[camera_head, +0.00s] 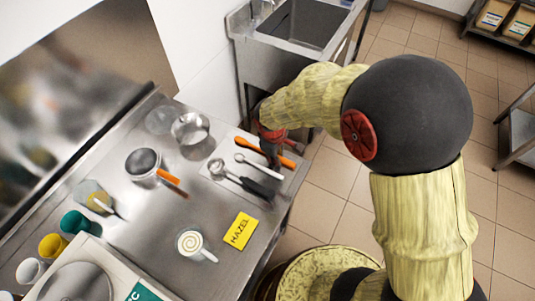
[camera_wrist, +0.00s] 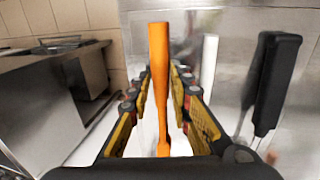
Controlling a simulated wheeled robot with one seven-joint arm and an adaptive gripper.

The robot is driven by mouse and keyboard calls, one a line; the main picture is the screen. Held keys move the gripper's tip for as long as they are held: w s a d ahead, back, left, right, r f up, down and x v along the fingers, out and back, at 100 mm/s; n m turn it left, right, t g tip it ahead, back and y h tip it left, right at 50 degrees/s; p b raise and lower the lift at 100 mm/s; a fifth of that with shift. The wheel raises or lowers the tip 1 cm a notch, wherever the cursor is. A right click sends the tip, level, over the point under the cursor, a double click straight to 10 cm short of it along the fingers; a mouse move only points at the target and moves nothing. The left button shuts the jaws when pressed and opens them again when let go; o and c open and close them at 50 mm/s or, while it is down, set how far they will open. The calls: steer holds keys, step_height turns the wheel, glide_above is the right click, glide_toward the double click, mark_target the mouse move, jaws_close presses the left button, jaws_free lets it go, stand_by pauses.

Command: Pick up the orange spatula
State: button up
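The orange spatula (camera_head: 247,144) lies at the far right end of the metal counter in the head view. My gripper (camera_head: 270,157) is over its middle and hides part of it. In the wrist view the spatula (camera_wrist: 159,62) runs upright in the picture between the two fingers of my gripper (camera_wrist: 161,78). One finger is on each side of it, with narrow gaps showing, so the gripper looks open around it. I cannot tell whether either finger touches it.
A white-handled utensil (camera_head: 262,165) and black-handled utensils (camera_head: 256,187) lie close beside the spatula. A sink (camera_head: 310,22) stands behind.

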steer(key=shift+c, duration=0.2)
steer(key=c, duration=0.4)
steer(key=shift+r, duration=0.1)
jaws_close()
